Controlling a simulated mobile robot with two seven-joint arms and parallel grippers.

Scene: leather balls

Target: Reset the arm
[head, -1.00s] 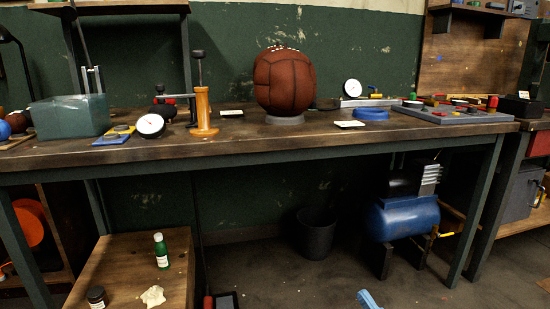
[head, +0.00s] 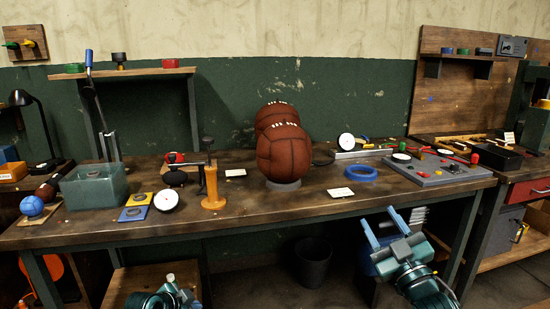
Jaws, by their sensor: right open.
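My right gripper (head: 382,229) is at the lower right of the head view, in front of the workbench (head: 250,222). Its two light-blue fingers point up, spread apart with nothing between them. Part of my left arm (head: 167,296) shows at the bottom left edge; its fingers cannot be made out. A brown leather ball (head: 285,155) sits on a grey ring stand on the bench. A second brown leather ball (head: 276,111) shows behind it, partly hidden. Neither gripper touches a ball.
On the bench are a blue ring (head: 360,174), a white card (head: 341,193), an orange hand pump (head: 213,188), a dial gauge (head: 166,200), a teal box (head: 94,187) and a grey tool board (head: 438,168). A dark bin (head: 313,262) stands under the bench.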

